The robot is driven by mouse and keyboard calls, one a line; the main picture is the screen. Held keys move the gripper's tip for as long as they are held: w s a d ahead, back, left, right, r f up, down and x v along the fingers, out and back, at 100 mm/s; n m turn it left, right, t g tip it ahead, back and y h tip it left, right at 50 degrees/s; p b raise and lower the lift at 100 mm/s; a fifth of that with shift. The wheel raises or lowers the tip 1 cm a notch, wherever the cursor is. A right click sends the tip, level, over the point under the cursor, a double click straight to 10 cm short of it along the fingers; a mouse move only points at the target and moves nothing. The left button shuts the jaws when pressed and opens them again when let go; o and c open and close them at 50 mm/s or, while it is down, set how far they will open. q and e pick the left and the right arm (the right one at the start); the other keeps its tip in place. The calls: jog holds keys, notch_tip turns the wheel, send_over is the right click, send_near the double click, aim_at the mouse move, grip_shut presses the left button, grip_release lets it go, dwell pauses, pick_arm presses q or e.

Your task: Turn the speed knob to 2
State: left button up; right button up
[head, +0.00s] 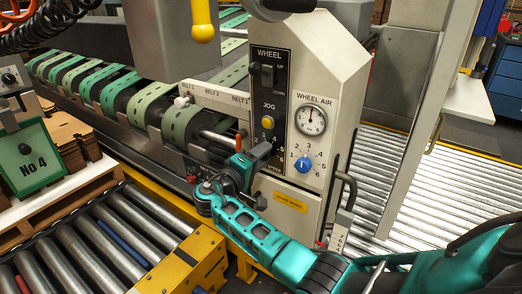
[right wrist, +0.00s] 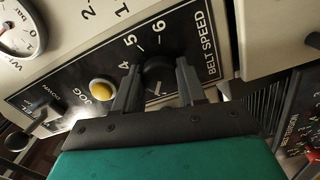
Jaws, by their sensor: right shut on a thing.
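The black speed knob (right wrist: 158,72) sits on the black panel (right wrist: 70,85) lettered BELT SPEED in the right wrist view. The numbers 4, 5 and 6 show around it; the others of its scale are hidden or hard to read there. My right gripper (right wrist: 157,82) has one finger on each side of the knob and is shut on it. A pale mark shows on the knob between the fingers, but I cannot tell which number it points at. In the head view my right gripper (head: 262,154) covers the knob. My left gripper is not in view.
A yellow JOG button (head: 267,121) sits above the knob. A blue knob (head: 304,164) and the WHEEL AIR gauge (head: 311,121) are close on the right. A belt table (head: 110,85) lies left, a roller conveyor (head: 105,245) in front.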

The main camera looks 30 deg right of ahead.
jog(key=shift+n+p, duration=0.6)
jog(key=shift+n, duration=0.6)
jog(key=shift+a+f, duration=0.1)
jog(key=o, duration=1.1)
jog(key=shift+c, duration=0.2)
jog(key=v, duration=1.3)
jog(key=shift+p, duration=0.35)
